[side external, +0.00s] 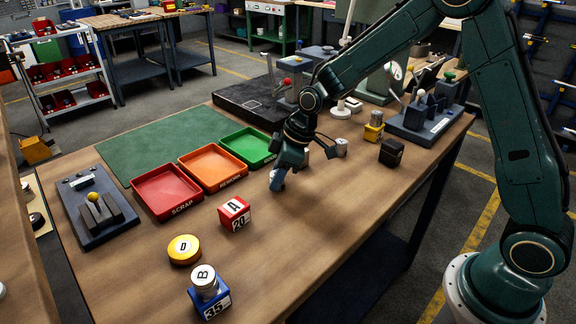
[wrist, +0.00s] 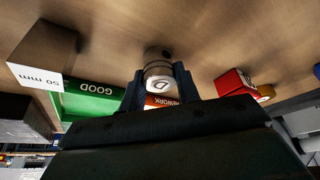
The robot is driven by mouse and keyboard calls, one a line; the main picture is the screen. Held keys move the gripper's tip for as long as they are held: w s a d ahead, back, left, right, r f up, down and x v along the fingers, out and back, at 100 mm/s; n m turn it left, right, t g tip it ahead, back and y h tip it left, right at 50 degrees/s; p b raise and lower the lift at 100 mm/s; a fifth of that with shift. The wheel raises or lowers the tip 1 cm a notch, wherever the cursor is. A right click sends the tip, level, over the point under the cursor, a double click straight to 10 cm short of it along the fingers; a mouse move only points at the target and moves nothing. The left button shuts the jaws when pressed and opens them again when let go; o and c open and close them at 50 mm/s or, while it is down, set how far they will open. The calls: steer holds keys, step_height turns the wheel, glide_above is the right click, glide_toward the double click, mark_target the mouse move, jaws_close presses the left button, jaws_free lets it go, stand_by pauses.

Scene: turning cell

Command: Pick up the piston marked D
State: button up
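The piston marked D (wrist: 158,72) is a short grey metal cylinder with a white marked face, seen in the wrist view. My gripper (wrist: 160,70) has one finger on each side of it, and both fingers appear to press against its sides. In the side view my gripper (side external: 277,186) points down close to the bench, right of the trays. The piston is mostly hidden there behind the fingers. Whether it touches the bench is unclear. Another piston, marked B (side external: 205,276), stands on the blue 35 block (side external: 210,301) at the front.
Red scrap (side external: 182,208), orange rework (side external: 229,184) and green good (side external: 238,140) trays lie left of my gripper. A red 20 block (side external: 234,221) and a yellow disc (side external: 184,250) stand nearer. A black block (side external: 391,153) stands right. The bench's front right is clear.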

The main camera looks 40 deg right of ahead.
steer(key=c, duration=0.3)
steer(key=shift+r, duration=0.1)
step_height(320, 180, up, 20)
stand_by(0.7)
stand_by(0.5)
